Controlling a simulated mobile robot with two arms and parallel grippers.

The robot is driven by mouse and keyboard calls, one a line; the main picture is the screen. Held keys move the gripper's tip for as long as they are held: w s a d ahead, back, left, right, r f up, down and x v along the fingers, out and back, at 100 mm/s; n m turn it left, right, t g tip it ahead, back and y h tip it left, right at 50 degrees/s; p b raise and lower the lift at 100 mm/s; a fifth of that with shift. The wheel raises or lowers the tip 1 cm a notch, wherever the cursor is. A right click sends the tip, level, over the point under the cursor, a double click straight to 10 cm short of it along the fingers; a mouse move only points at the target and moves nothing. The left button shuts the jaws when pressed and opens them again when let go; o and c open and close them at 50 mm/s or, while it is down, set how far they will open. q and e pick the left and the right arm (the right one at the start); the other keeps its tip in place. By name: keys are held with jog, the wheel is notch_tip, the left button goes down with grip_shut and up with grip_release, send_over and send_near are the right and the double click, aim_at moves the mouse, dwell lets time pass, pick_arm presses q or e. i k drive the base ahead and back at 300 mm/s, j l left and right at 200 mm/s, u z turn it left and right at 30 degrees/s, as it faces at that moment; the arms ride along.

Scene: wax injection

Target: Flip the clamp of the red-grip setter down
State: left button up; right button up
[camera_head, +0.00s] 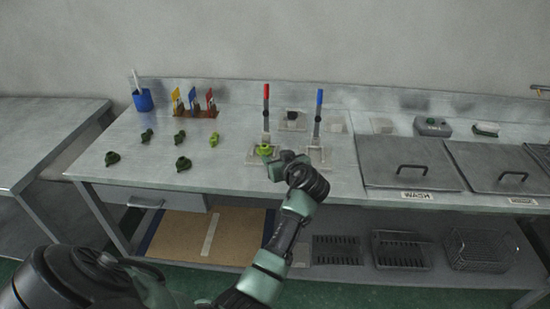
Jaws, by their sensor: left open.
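The red-grip setter (266,113) stands on the metal bench, its lever upright with the red grip (266,91) at the top. A bright green piece (264,149) sits at the foot of this setter, on or beside its pale base plate (252,158). My left gripper (273,163) is open, low in front of the base and close to the green piece; whether they touch I cannot tell. The gripper and wrist hide the front right of the base. My right gripper is out of view.
A similar blue-grip setter (318,113) stands upright just to the right. Several dark green pieces (183,163) lie on the left of the bench. A blue cup (143,100) and a tool rack (196,112) stand behind them. Lidded wash tanks (408,163) are at the right.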

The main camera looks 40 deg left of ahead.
aim_at(266, 112)
jog(key=u, duration=1.25)
